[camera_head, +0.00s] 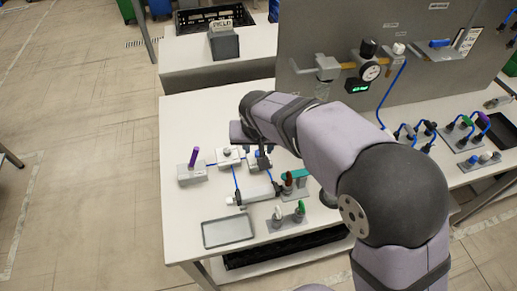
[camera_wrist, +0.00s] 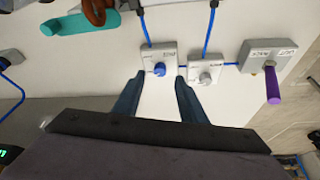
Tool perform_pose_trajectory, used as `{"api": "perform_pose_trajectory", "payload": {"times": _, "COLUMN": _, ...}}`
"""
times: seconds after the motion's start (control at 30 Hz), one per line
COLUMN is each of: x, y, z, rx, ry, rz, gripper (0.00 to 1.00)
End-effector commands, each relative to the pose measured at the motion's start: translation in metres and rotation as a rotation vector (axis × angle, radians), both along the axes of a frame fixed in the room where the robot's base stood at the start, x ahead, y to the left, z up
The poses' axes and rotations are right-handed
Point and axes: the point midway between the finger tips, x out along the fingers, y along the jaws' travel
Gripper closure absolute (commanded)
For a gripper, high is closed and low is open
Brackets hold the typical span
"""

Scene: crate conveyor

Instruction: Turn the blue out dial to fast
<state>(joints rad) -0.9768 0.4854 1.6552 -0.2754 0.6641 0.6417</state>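The blue dial (camera_wrist: 159,69) is a small round knob on a light grey box (camera_wrist: 152,54), seen in the upper middle of the wrist view. In the head view this box (camera_head: 251,164) is partly hidden by my arm. My gripper (camera_wrist: 160,80) is open and empty. Its two dark fingers reach toward the box, with the dial appearing between the fingertips; I cannot tell whether they touch it. The dial's markings are too small to read. In the head view the fingers are hard to make out behind my wrist.
A grey-knobbed box (camera_wrist: 206,70) sits close right of the dial box. Beyond it stands a box with a purple lever (camera_wrist: 272,85). Blue cables link the boxes. A teal piece (camera_wrist: 75,25) lies to the left. A grey tray (camera_head: 228,231) rests at the table's front.

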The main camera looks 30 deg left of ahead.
Motion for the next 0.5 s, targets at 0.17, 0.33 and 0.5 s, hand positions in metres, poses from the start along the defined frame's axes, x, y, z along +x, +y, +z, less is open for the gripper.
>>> {"api": "perform_pose_trajectory", "payload": {"times": 0.17, "x": 0.008, "y": 0.004, "z": -0.021, "rx": -0.002, "ry": 0.001, "rz": 0.0, "gripper": 0.62}}
{"api": "perform_pose_trajectory", "payload": {"times": 0.33, "x": 0.013, "y": 0.007, "z": -0.034, "rx": 0.0, "ry": 0.001, "rz": -0.001, "gripper": 0.62}}
{"api": "perform_pose_trajectory", "payload": {"times": 0.5, "x": 0.015, "y": 0.008, "z": -0.039, "rx": 0.002, "ry": -0.001, "rz": 0.0, "gripper": 0.62}}
